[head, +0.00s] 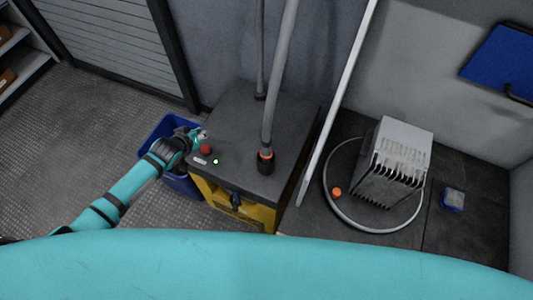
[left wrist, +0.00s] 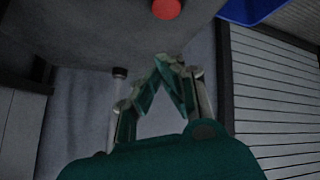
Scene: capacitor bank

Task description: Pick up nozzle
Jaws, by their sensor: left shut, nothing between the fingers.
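My left gripper (head: 201,135) is by the left edge of a machine's dark top, close to a red button (head: 205,149). In the left wrist view its fingers (left wrist: 170,62) come together at the tips with nothing between them; the red button (left wrist: 166,8) shows beyond them. No part is clearly a nozzle. Candidates are the black fitting with an orange ring (head: 266,161) at the foot of a grey pipe on the machine, and the long pale tube (head: 338,103) leaning to its right. The gripper is apart from both. My right gripper is not in view.
The machine has a yellow body (head: 232,204). A blue bin (head: 166,128) stands on its left. On the dark surface at right are a finned grey box (head: 404,150), a looped grey hose (head: 333,203) with an orange piece (head: 337,192), and a small blue item (head: 453,198).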

